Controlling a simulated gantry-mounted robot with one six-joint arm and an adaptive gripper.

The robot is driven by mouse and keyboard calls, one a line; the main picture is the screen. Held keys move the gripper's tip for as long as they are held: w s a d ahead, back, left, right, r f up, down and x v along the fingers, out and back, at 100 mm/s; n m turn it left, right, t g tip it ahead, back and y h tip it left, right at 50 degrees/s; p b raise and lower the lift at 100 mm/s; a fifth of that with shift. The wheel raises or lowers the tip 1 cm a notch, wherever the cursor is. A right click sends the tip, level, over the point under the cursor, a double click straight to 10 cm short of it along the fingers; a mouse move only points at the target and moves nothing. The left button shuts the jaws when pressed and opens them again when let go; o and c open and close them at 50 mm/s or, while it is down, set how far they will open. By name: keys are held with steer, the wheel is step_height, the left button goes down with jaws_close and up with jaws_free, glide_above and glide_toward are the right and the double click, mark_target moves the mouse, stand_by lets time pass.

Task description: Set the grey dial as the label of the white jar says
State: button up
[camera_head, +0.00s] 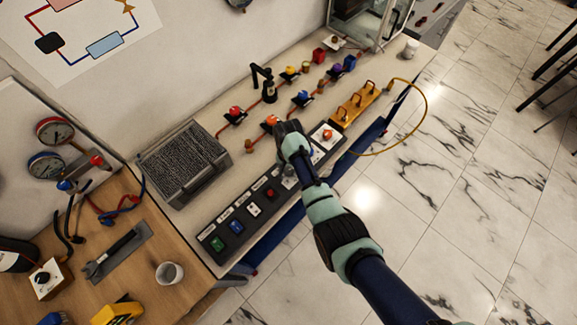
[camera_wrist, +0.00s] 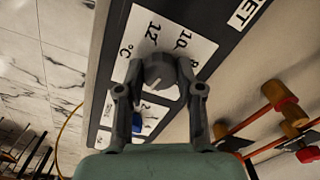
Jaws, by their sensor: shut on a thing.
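The grey dial (camera_wrist: 160,73) sits on a white scale plate with the figures 12, 10 and a partly hidden 8, and "°C". A lighter mark shows on the dial, but I cannot tell which figure it points to. My gripper (camera_wrist: 158,84) has one finger on each side of the dial and is shut on it. In the head view my gripper (camera_head: 288,130) is over the dark control panel (camera_head: 240,205) and hides the dial. A small white jar-like container (camera_head: 410,48) stands at the far right end of the bench. Its label is not readable.
The panel carries several coloured buttons and a red knob (camera_head: 327,135). Pipes with coloured valves (camera_head: 270,121) stand behind it, and a yellow rail (camera_head: 355,104) with a hose lies to the right. A white mug (camera_head: 169,272) stands on the wooden table.

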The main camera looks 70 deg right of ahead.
steer(key=n+p, duration=0.1)
steer(key=n, duration=0.3)
steer(key=shift+n, duration=0.3)
steer(key=n+p, duration=0.1)
steer(key=n, duration=0.4)
steer(key=n+p, duration=0.1)
steer(key=n, duration=0.8)
steer(key=shift+n, duration=0.3)
steer(key=n, duration=0.4)
steer(key=shift+p, duration=0.35)
steer(key=n, duration=0.8)
steer(key=shift+n, duration=2.1)
